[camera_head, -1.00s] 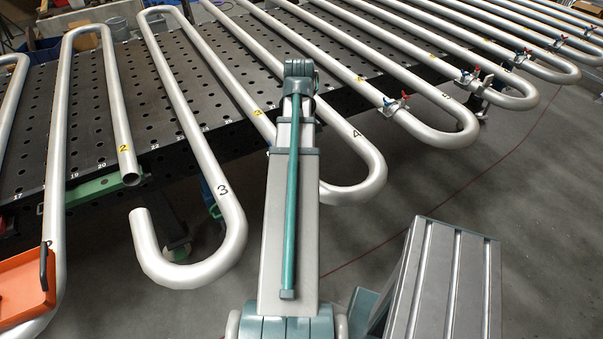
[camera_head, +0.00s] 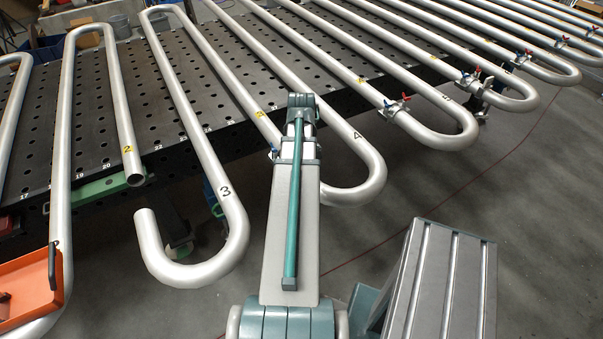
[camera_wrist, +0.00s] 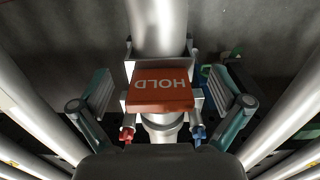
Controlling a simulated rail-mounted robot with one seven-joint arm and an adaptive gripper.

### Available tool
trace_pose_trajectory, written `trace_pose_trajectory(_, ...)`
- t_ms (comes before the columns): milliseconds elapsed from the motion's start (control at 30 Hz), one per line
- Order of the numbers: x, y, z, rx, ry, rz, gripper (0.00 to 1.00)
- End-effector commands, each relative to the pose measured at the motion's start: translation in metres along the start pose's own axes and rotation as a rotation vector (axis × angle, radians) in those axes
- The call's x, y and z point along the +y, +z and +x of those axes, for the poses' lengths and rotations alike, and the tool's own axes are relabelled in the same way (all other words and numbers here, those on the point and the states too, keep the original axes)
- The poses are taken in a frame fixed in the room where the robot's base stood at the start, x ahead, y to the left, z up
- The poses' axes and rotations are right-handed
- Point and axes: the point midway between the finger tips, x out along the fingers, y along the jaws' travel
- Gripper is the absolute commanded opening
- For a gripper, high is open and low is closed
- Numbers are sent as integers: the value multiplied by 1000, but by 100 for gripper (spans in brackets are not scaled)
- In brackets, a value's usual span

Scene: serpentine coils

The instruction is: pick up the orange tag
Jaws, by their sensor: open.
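The orange tag (camera_wrist: 160,90) shows in the wrist view, a small flat block with the word HOLD upside down. It sits on a metal clamp (camera_wrist: 131,68) around a silver pipe (camera_wrist: 158,25). My gripper (camera_wrist: 160,88) is open, with one finger left of the tag and one right of it. Both fingers are apart from the tag, with a visible gap on each side. In the head view my arm hides the gripper, and I cannot make out the tag there.
A red handle (camera_wrist: 127,134) and a blue handle (camera_wrist: 198,134) flank the clamp. Neighbouring pipes run at both sides. In the head view, serpentine pipes lie across a perforated black table (camera_head: 90,110). An orange tray (camera_head: 28,288) is at lower left.

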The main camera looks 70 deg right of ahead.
Motion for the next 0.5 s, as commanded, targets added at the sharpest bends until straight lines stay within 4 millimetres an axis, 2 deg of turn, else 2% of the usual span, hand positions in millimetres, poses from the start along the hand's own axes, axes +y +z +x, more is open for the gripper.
trace_pose_trajectory(233, 0, 0, 20, 0, 0, 0, 100)
trace_pose_trajectory(500, 0, 0, 23, 1, 0, 0, 100)
